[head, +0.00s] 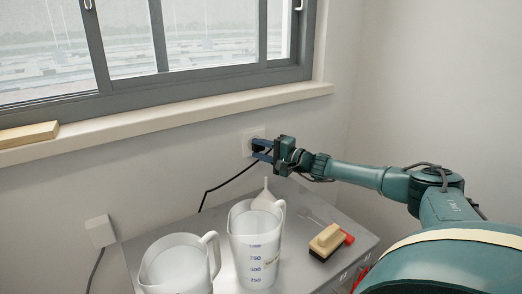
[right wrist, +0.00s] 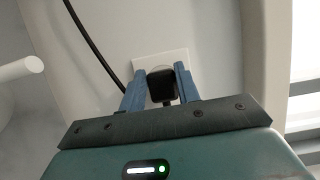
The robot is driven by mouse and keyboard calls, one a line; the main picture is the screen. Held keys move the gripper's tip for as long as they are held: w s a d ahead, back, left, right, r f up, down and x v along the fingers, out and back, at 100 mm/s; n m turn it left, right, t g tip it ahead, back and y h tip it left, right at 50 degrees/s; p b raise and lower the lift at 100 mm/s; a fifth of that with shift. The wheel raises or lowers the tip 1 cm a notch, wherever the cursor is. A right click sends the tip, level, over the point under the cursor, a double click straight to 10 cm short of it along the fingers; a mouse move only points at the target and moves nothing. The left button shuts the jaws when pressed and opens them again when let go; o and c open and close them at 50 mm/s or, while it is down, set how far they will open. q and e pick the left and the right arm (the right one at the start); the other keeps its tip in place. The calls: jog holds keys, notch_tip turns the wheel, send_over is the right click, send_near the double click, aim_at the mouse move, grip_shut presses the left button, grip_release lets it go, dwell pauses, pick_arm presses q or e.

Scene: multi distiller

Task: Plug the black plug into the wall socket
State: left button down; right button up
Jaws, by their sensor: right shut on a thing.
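The wall socket (head: 251,137) is a white square plate on the wall below the window sill, and it also shows in the right wrist view (right wrist: 174,57). My right gripper (head: 256,151) reaches it from the right. In the right wrist view, the blue fingers (right wrist: 160,74) are shut on the black plug (right wrist: 161,86). The plug is in front of the socket plate and covers its middle. I cannot tell whether its pins are in the socket. The black cord (head: 232,179) hangs down left behind the bench. My left gripper is not in view.
Below, a grey metal bench (head: 305,206) holds a white measuring jug (head: 256,257), a second jug (head: 176,268), a funnel (head: 264,197) and a wooden-handled brush (head: 326,238). A white wall box (head: 100,231) with a cord is at left. The window sill (head: 200,115) runs above the socket.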

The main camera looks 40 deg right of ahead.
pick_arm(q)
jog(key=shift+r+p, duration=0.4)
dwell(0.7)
pick_arm(e)
jog(key=shift+w, duration=0.55)
jog(key=o, duration=1)
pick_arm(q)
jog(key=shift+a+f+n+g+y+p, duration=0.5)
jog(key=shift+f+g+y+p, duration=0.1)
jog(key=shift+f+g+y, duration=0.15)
pick_arm(e)
jog(key=v, duration=1.3)
jog(key=shift+s, duration=0.15)
